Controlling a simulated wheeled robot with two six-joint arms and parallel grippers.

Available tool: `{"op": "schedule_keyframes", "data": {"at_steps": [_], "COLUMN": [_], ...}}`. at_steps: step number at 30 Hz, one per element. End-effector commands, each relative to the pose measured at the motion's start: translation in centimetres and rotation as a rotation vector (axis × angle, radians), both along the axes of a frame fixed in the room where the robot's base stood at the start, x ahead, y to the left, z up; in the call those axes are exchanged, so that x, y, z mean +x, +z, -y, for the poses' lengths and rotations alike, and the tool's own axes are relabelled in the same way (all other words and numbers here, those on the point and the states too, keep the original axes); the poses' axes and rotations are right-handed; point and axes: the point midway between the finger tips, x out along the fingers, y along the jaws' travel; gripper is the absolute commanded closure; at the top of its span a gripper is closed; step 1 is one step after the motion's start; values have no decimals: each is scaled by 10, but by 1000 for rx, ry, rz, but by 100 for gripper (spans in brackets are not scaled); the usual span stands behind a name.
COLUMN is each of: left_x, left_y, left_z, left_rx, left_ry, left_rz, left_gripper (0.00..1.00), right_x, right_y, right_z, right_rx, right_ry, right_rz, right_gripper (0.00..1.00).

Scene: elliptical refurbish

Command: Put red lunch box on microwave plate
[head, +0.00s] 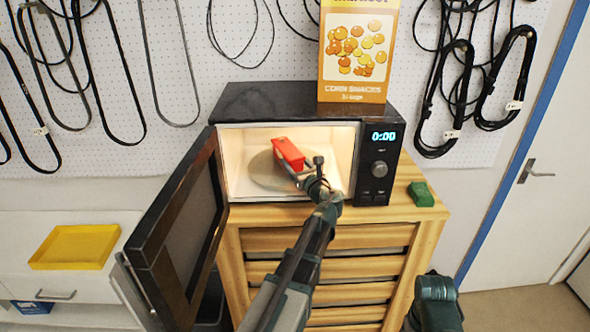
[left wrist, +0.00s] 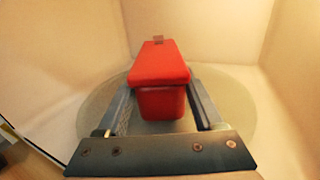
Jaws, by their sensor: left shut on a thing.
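The red lunch box (head: 288,152) is inside the open microwave (head: 237,103), over the round microwave plate (head: 262,176). In the left wrist view the lunch box (left wrist: 160,75) sits between the two fingers, and the plate (left wrist: 100,108) shows around and below it. My left gripper (head: 298,172) reaches in through the microwave's front and is shut on the lunch box. I cannot tell whether the box's underside touches the plate. Of my right arm only a part shows at the lower right; its gripper is not visible.
The microwave door (head: 180,235) stands open to the left. A corn snacks box (head: 355,50) stands on top of the microwave. A green block (head: 420,194) lies on the wooden cabinet (head: 425,214) at right. A yellow tray (head: 75,246) rests on the white counter at left.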

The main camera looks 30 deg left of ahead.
Motion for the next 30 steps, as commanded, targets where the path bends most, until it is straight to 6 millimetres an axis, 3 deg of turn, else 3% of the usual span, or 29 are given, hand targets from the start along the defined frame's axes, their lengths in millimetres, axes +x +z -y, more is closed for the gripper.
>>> {"op": "schedule_keyframes", "data": {"at_steps": [12, 13, 17, 28, 30], "left_x": [1, 1, 1, 1, -5], "left_y": [-5, -4, -4, 1, -1], "left_z": [0, 0, 0, 0, 7], "left_rx": [1, 0, 0, 0, 0], "left_ry": [0, 0, 0, 0, -2], "left_rz": [0, 0, 0, 0, 0], "left_gripper": [100, 26, 3, 2, 2], "right_x": [0, 0, 0, 0, 0], "right_y": [-6, -4, -4, 1, -1], "right_z": [0, 0, 0, 0, 0], "right_rx": [0, 0, 0, 0, 0], "right_ry": [0, 0, 0, 0, 0], "right_rz": [0, 0, 0, 0, 0], "right_gripper": [100, 100, 100, 100, 100]}}
